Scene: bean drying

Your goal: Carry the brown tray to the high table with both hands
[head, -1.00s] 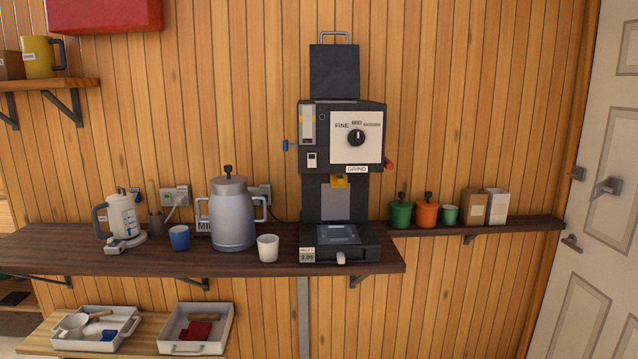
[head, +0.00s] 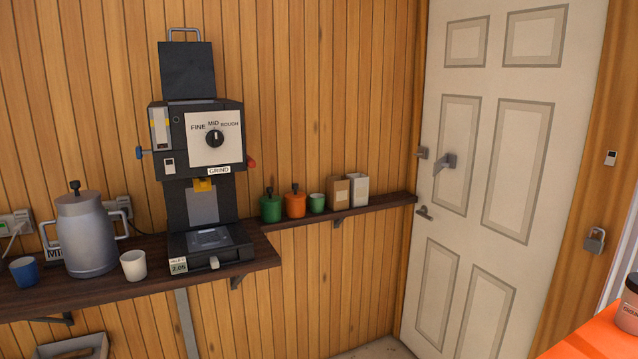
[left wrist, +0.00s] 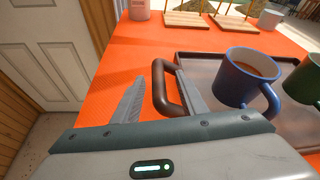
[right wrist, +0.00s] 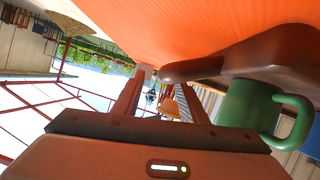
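The brown tray (left wrist: 182,57) lies on an orange table (left wrist: 135,60) in the left wrist view. A blue mug (left wrist: 245,80) with brown liquid and a green mug (left wrist: 305,80) stand on it. My left gripper (left wrist: 160,88) is open, with its fingers on either side of the bar of the tray's looped handle (left wrist: 158,88). In the rolled right wrist view, the brown tray (right wrist: 285,50) and a green mug (right wrist: 245,108) show at the right. My right gripper (right wrist: 165,88) is open, with a brown handle end by its fingertips; contact is unclear. Neither gripper shows in the head view.
The orange table (head: 590,330) shows at the head view's lower right, with a jar (head: 628,308). A white door (head: 490,150) stands left of it. A grinder (head: 205,150) and a metal can (head: 85,235) stand on a wall shelf. Wooden stands (left wrist: 187,20) are at the tray's far side.

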